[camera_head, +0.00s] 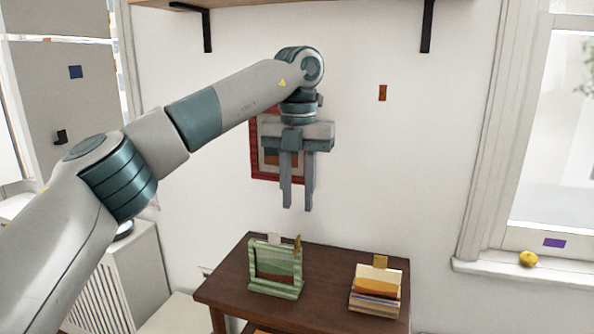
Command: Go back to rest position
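My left arm reaches in from the left across the view. My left gripper (298,207) hangs with its fingers pointing down, in front of the white wall. A gap shows between its two fingers and nothing is held there. It is above the dark wooden table (326,280), apart from everything on it. My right gripper is not in view.
A green frame-like stand (275,289) and a small holder with coloured cards (375,290) stand on the table. A red-framed picture (263,173) hangs behind the gripper. A bracketed shelf is above. A yellow fruit (528,259) lies on the right windowsill (490,267).

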